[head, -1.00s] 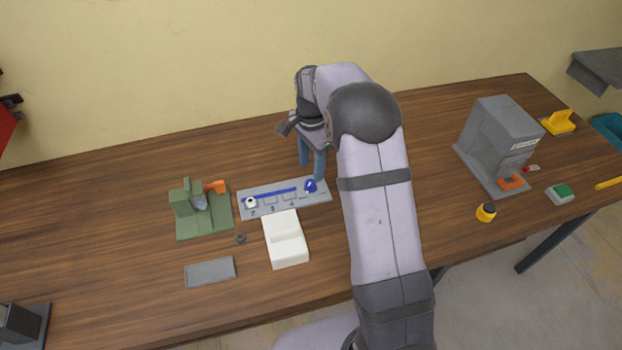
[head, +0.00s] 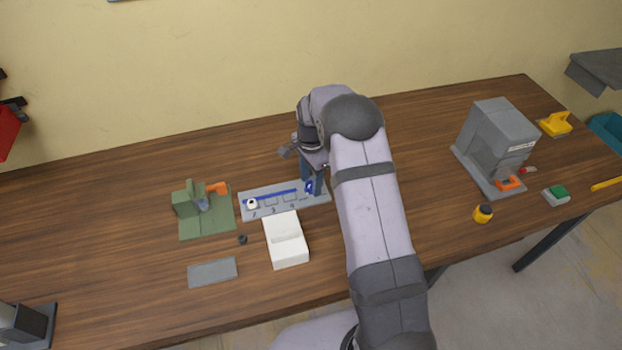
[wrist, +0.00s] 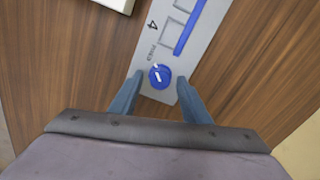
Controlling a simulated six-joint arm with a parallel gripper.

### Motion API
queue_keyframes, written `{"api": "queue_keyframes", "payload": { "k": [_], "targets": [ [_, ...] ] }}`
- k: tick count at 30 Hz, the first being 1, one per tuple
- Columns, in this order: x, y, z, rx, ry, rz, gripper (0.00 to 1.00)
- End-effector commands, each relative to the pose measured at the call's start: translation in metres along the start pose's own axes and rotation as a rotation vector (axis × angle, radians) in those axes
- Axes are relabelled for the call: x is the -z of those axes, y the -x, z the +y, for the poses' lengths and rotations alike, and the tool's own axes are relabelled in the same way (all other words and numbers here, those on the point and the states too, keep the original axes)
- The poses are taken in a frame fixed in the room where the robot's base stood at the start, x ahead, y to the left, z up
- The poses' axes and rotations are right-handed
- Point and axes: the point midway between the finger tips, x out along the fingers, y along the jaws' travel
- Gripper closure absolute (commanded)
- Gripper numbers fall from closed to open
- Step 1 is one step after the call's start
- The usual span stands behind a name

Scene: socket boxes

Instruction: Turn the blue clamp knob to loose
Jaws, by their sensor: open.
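The blue clamp knob (wrist: 160,76) sits at one end of the grey panel (wrist: 193,62), with a white pointer line across its top. It also shows at the right end of the panel in the head view (head: 309,187), partly covered by a finger. A blue bar (wrist: 192,22) runs along the panel. My gripper (wrist: 158,90) is open, with one blue finger on each side of the knob in the wrist view. In the head view my gripper (head: 313,188) is low over the panel's right end. Whether the fingers touch the knob cannot be told.
A white block (head: 286,240) stands in front of the panel. A green fixture (head: 206,220) with an orange part is to its left, with a small dark nut-like piece (head: 242,239) and a grey plate (head: 212,272) nearby. A grey machine (head: 497,140) stands far right.

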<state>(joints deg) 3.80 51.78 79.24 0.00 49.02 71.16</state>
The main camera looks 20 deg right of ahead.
Motion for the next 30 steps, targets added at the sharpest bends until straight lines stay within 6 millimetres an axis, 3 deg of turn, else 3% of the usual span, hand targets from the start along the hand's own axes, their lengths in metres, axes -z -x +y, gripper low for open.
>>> {"api": "queue_keyframes", "payload": {
  "k": [11, 16, 30],
  "targets": [
    [0.0000, -0.0055, -0.0002, 0.001, 0.000, 0.000, 0.57],
    [0.0000, -0.0053, -0.0001, 0.001, 0.000, 0.000, 0.98],
    [0.0000, -0.0055, -0.0003, 0.001, 0.073, 0.000, 0.98]
  ]
}}
